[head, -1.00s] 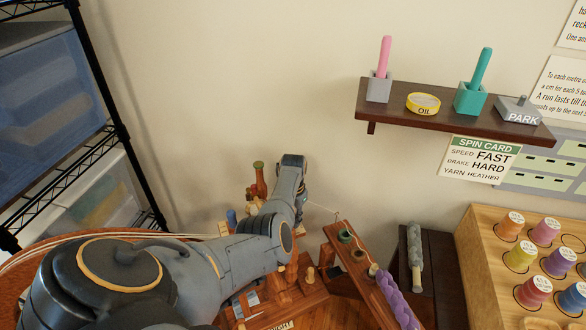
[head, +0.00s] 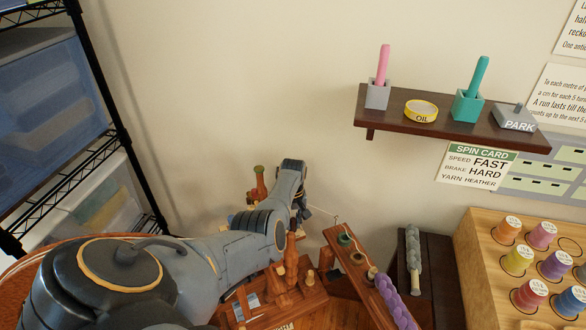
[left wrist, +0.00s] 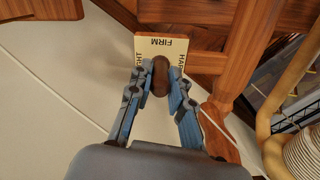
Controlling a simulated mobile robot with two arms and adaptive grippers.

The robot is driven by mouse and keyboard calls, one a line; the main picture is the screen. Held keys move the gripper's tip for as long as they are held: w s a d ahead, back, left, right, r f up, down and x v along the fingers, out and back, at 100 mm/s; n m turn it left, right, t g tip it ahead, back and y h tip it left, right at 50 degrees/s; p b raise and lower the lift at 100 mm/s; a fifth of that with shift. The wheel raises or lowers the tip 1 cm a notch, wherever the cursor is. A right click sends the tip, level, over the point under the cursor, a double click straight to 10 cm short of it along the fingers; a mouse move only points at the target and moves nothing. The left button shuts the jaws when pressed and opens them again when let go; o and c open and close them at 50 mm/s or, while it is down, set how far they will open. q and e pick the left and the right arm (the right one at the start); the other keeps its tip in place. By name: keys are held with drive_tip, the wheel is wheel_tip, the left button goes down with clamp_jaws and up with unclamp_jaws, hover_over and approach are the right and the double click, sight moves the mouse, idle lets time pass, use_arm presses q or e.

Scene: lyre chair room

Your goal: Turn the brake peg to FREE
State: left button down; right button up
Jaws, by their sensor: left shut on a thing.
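The brake peg (left wrist: 160,76) is a dark brown knob in the left wrist view. It stands in front of a cream label plate (left wrist: 163,46) that reads FIRM in the middle, with partly hidden words at both sides. I cannot see the word FREE on it. My left gripper (left wrist: 161,87) has its two blue-grey fingers shut on the peg from both sides. In the head view my left gripper (head: 304,211) is small at the end of my arm, by the wooden spinning wheel (head: 291,284). The peg is hidden there. My right gripper is not in view.
A dark shelf (head: 440,117) on the wall holds pots, an oil tin and a grey PARK block. A spool rack (head: 482,261) stands at right, a black wire rack (head: 107,105) at left.

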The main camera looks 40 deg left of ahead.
use_arm(q)
drive_tip(key=shift+n, duration=1.6)
drive_tip(key=c, duration=1.2)
unclamp_jaws()
drive_tip(key=shift+r, duration=0.1)
wheel_tip(320, 180, up, 12)
drive_tip(key=shift+f, duration=0.15)
